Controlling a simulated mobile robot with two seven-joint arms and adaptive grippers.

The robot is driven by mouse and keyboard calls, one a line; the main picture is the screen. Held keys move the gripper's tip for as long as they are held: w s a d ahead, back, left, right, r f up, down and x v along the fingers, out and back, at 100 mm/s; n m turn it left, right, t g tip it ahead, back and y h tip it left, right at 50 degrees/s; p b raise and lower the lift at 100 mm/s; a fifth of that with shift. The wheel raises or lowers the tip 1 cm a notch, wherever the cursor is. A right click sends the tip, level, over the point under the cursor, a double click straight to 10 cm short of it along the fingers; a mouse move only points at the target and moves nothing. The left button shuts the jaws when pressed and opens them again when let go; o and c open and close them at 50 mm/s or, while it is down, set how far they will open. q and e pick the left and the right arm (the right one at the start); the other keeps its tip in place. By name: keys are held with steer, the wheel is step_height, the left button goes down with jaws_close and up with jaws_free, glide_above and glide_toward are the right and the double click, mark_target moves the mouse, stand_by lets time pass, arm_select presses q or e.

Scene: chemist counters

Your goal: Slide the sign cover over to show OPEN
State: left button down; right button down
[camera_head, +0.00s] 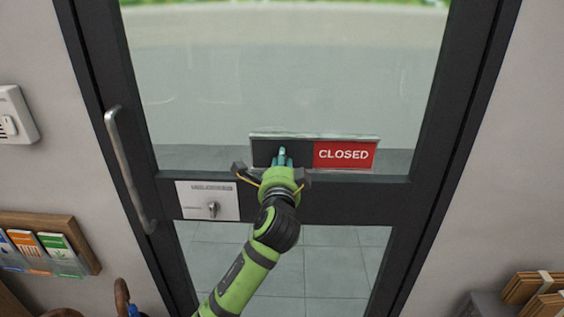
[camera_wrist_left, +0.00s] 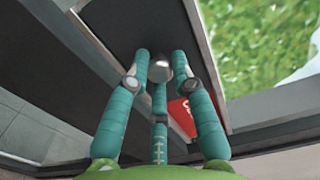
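The sign (camera_head: 345,137) is fixed low on the door glass. Its right half is a red panel (camera_head: 343,154) reading CLOSED. A dark sliding cover (camera_head: 264,152) lies over its left half. My left gripper (camera_head: 282,157) is at the cover. A piece of the red panel (camera_wrist_left: 182,118) shows beside the right finger. The lettering under the cover is hidden. My right gripper is in neither view.
The dark-framed glass door has a long metal handle (camera_head: 130,170) at left and a white lock plate (camera_head: 207,201) below the sign. A leaflet rack (camera_head: 88,250) hangs at lower left. Wooden boxes (camera_head: 530,288) stand at lower right. The glass around the sign is clear.

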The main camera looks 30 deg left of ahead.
arm_select(q)
steer(key=w+d, duration=0.2)
steer(key=d, duration=0.2)
steer(key=w+d+b, duration=0.1)
steer(key=w+d, duration=0.2)
steer(key=d, duration=0.1)
steer(key=w+d, duration=0.2)
steer(key=d, duration=0.2)
steer(key=shift+w, duration=0.25)
steer(key=shift+w+d+b, duration=0.25)
steer(key=shift+d+b, duration=0.1)
steer(key=shift+d, duration=0.15)
steer(key=shift+r, duration=0.1)
steer(key=c, duration=1.1)
jaws_free()
steer(key=shift+c, duration=0.2)
steer(key=shift+o, duration=0.4)
steer(key=shift+w+d, duration=0.15)
